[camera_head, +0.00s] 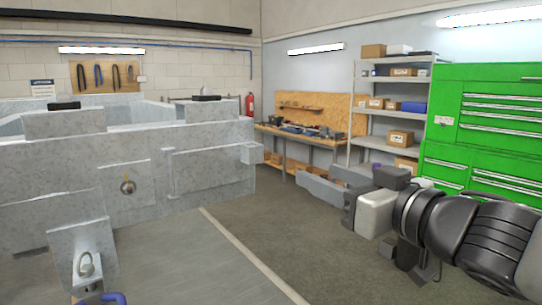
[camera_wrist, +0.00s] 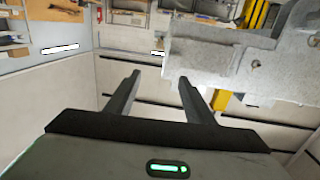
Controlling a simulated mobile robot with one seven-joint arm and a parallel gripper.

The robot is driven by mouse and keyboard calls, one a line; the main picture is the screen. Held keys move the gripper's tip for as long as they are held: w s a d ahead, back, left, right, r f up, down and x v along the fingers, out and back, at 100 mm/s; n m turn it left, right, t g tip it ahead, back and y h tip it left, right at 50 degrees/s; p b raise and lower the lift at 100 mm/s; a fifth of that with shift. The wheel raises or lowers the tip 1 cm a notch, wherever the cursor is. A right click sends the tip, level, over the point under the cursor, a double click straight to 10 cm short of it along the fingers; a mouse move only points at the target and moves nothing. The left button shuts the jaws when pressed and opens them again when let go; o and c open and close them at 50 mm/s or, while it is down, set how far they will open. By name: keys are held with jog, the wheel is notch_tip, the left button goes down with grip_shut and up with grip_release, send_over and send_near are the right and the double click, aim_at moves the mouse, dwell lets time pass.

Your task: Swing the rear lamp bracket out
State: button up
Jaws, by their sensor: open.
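The grey metal trailer frame (camera_head: 75,170) fills the left of the head view. A small grey box-like piece (camera_head: 251,153) sticks out at its right end; it may be the rear lamp bracket, but I cannot tell for sure. My gripper (camera_head: 318,182) is at the right of the head view, pointing left, apart from the trailer. In the wrist view the two fingers of my gripper (camera_wrist: 160,76) stand wide apart with nothing between them. Grey trailer metal (camera_wrist: 215,50) shows beyond them at upper right. The bracket is not clear there.
A workbench (camera_head: 300,136) and metal shelves (camera_head: 385,112) with boxes stand at the back. A green tool cabinet (camera_head: 490,110) stands at right behind my arm. A tilted grey plate with a hitch ring (camera_head: 85,264) is at front left. The floor between trailer and gripper is clear.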

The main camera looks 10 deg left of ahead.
aim_at(257, 156)
jog(key=shift+n+g+y, duration=0.6)
jog(key=shift+y, duration=0.1)
jog(key=x, duration=0.6)
jog(key=s+a+x, duration=0.1)
jog(key=x, duration=1.1)
jog(key=shift+s+a+r+b, duration=0.1)
jog(key=shift+s+a+b, duration=0.15)
jog(key=shift+s+b, duration=0.05)
grip_shut()
